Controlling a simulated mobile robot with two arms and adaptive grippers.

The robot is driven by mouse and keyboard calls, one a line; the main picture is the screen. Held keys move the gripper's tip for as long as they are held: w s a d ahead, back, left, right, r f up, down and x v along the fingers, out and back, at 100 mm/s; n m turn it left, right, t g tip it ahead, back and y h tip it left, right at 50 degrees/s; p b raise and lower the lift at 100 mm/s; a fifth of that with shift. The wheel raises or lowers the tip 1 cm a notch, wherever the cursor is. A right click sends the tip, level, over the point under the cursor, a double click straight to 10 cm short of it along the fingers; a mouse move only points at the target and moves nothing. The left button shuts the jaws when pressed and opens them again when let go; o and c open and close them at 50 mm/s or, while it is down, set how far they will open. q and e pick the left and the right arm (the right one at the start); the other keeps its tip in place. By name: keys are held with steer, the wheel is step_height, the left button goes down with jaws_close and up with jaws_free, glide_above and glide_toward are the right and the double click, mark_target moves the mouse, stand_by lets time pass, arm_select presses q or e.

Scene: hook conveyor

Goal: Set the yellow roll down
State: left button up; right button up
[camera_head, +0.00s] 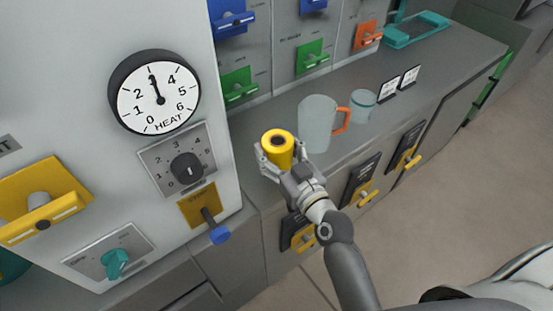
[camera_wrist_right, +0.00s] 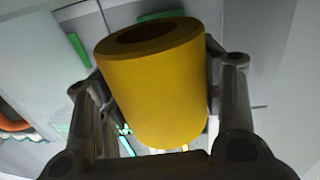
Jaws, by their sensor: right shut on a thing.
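The yellow roll (camera_head: 277,145) is a short cylinder with a dark hole in its top. It stands nearly upright in my right gripper (camera_head: 277,158), which is shut around it at the left end of the grey counter (camera_head: 440,75). In the right wrist view the roll (camera_wrist_right: 152,90) sits between the two fingers of my right gripper (camera_wrist_right: 160,100). I cannot tell whether its base touches the counter, as the gripper hides it. My left gripper is not in view.
A clear pitcher (camera_head: 317,122) with an orange handle stands just right of the roll. A glass cup (camera_head: 362,105), two small cards (camera_head: 399,83) and a teal tray (camera_head: 415,30) are farther right. The panel with the heat dial (camera_head: 157,92) rises close on the left.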

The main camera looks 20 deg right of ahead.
mark_target(277, 160)
steer(key=shift+f+b, duration=0.35)
steer(key=shift+f, duration=1.3)
steer(key=shift+a, duration=0.1)
steer(key=shift+f, duration=0.15)
steer(key=o, duration=1.1)
